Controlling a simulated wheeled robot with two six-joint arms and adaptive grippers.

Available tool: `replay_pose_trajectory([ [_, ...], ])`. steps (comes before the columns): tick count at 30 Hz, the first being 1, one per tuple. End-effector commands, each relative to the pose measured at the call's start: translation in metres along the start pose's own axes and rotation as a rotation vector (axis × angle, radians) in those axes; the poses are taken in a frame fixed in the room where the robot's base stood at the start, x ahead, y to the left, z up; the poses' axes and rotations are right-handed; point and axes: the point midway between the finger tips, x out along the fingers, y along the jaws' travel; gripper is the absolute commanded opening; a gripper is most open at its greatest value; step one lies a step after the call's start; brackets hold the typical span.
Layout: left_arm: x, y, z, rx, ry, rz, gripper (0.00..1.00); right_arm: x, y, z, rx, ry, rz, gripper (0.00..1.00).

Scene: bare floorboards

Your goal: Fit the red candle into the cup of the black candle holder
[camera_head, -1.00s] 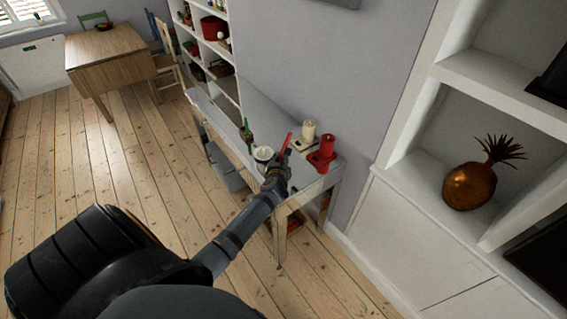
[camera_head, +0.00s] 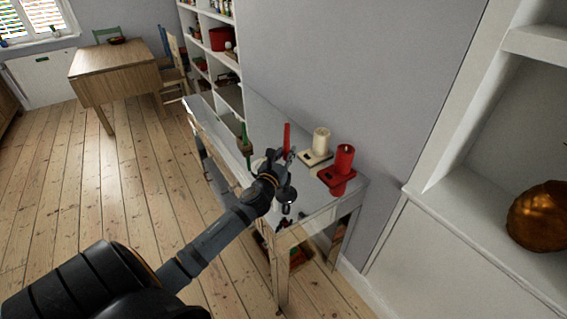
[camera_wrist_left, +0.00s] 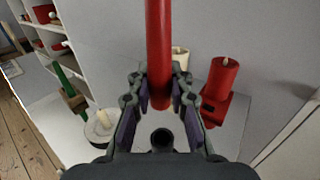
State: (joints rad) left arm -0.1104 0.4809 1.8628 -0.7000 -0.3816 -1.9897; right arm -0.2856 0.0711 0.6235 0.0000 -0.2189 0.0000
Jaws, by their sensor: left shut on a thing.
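My left gripper (camera_head: 278,160) is shut on the slim red candle (camera_head: 286,137), which stands about upright above the side table. In the left wrist view the red candle (camera_wrist_left: 159,45) is between the fingers (camera_wrist_left: 160,100), its lower end free. The black candle holder (camera_wrist_left: 162,139) shows its round open cup just below that end in the picture. A gap shows between candle and cup; the depth between them is hard to judge. In the head view the black holder (camera_head: 287,197) is partly hidden behind my gripper. My right gripper is not in view.
On the side table (camera_head: 215,127), a thick red candle (camera_head: 343,163) on a red holder and a cream candle (camera_head: 321,143) stand to the right. A green candle (camera_head: 246,144) stands to the left. A white candle (camera_wrist_left: 103,121) on a round holder is close by.

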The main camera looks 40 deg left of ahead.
Motion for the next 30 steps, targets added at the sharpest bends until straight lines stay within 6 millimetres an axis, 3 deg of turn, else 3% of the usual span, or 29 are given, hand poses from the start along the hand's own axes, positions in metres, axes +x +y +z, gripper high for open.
replay_pose_trajectory([
  [7,-0.001,-0.002,0.001,-0.007,-0.009,-0.011,0.0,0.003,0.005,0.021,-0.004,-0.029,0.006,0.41],
  [17,-0.001,-0.002,0.002,-0.005,-0.007,-0.006,0.0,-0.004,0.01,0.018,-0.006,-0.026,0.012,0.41],
  [30,-0.001,-0.002,-0.048,-0.006,-0.006,-0.006,0.0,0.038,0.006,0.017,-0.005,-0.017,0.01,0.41],
])
